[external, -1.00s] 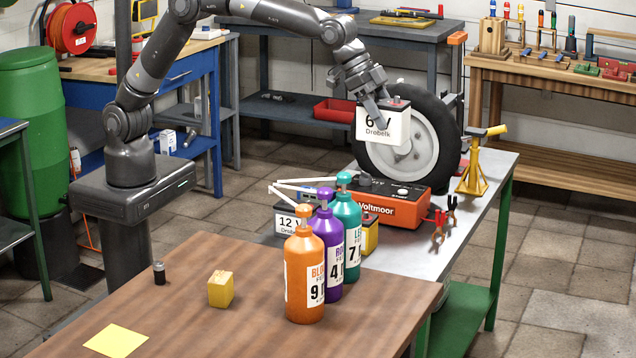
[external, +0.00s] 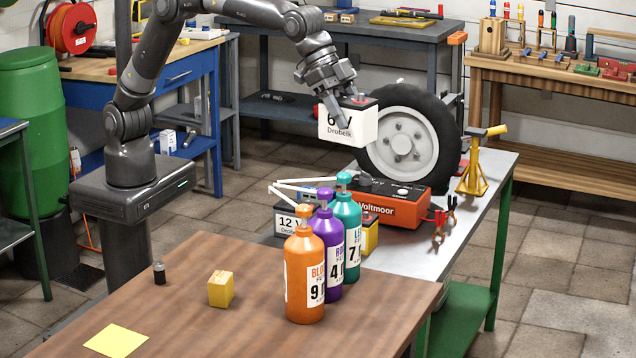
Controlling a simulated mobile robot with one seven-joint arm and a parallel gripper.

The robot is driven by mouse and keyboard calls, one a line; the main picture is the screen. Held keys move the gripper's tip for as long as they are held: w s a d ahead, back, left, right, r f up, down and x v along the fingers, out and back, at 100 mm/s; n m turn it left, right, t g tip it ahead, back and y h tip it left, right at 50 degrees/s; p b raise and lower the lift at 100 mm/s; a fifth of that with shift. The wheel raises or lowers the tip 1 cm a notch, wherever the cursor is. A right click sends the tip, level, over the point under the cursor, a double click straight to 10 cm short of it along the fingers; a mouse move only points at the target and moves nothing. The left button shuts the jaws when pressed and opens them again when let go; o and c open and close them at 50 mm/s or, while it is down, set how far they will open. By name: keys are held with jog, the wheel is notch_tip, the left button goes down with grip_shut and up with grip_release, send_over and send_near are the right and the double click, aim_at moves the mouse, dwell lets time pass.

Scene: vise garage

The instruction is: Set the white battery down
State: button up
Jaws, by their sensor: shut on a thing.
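The white battery (external: 347,127), with a dark top and a label reading "6 V Drobelk", hangs in the air in the external view. My gripper (external: 349,104) is shut on it at its top. The battery is slightly tilted, left of the wheel and above the metal bench. Another battery (external: 291,221), labelled "12 V", stands behind the bottles, partly hidden by them. A yellow battery-like block (external: 370,236) is partly hidden behind the teal bottle.
Orange (external: 305,275), purple (external: 328,250) and teal (external: 347,240) pump bottles stand at the wooden table's right end. The orange Voltmoor charger (external: 392,205), wheel (external: 408,138) and yellow jack stand (external: 477,165) occupy the metal bench (external: 490,190). The wooden table (external: 200,325) has clear room around a yellow block (external: 221,289).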

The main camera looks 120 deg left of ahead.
jog(key=s+d+m+h, duration=0.1)
jog(key=s+d, duration=0.2)
jog(key=d, duration=0.4)
jog(key=s+d+m, duration=0.1)
jog(key=s+d, duration=0.2)
jog(key=d, duration=0.5)
jog(key=s+d+m+g+h, duration=0.25)
jog(key=s+d+m, duration=0.25)
jog(key=s+d, duration=2.3)
notch_tip(320, 180, down, 18)
jog(key=shift+t, duration=0.25)
jog(key=shift+w+a+f, duration=0.55)
jog(key=shift+w+f, duration=1.25)
jog(key=shift+w, duration=0.15)
jog(key=shift+w+a+f, duration=0.55)
jog(key=shift+w+f, duration=1.25)
jog(key=shift+w, duration=0.2)
jog(key=shift+w+a+f, duration=0.55)
jog(key=shift+w+f, duration=1.25)
jog(key=shift+w, duration=0.15)
jog(key=shift+f, duration=0.1)
jog(key=o, duration=1.8)
jog(key=shift+f, duration=0.15)
jog(key=shift+c, duration=0.2)
